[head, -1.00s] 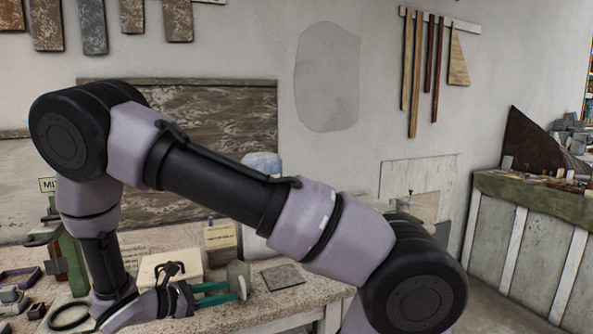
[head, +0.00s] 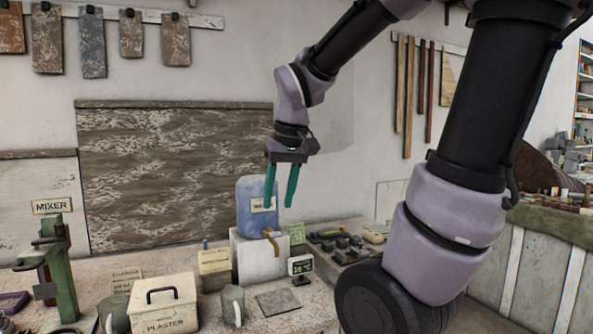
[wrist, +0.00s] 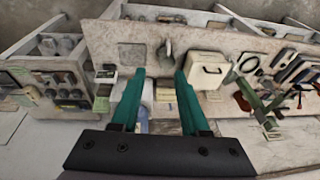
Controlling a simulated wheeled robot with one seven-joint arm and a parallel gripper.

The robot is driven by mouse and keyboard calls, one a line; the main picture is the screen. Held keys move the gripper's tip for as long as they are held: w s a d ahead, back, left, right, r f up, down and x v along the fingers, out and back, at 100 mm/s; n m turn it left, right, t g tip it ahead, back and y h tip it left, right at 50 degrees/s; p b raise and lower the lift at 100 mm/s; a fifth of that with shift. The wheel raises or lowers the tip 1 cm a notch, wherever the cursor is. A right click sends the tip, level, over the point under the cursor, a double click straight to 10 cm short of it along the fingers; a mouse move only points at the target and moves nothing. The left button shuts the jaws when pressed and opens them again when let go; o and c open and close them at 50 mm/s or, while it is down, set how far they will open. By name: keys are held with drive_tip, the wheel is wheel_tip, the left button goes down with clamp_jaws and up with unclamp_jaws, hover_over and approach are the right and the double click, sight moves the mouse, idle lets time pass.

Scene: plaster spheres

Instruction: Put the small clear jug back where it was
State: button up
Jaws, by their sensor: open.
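A small greyish, see-through jug (head: 233,306) stands upright on the bench between the lidded plaster box (head: 165,308) and a dark square plate (head: 278,302). In the wrist view the jug (wrist: 166,50) shows beyond my fingertips, between the same box (wrist: 208,70) and plate (wrist: 138,54). My gripper (head: 279,205) is open and empty, fingers pointing down, well above the bench. In the head view it overlaps the right side of the blue water tank (head: 251,220). It is apart from the jug.
The tank stands on a pale block (head: 252,262) with a tap in front. A small display (head: 300,267) stands right of it. A green mixer stand (head: 57,270) is at the left, with another grey vessel (head: 115,314) near it. Bare bench surrounds the plate.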

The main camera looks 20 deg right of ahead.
drive_tip(key=s+d+r+m+t+y, duration=0.1)
drive_tip(key=s+d+r+m+t, duration=0.1)
drive_tip(key=s+r+m+t, duration=0.2)
drive_tip(key=shift+s+r, duration=0.15)
drive_tip(key=shift+r, duration=0.8)
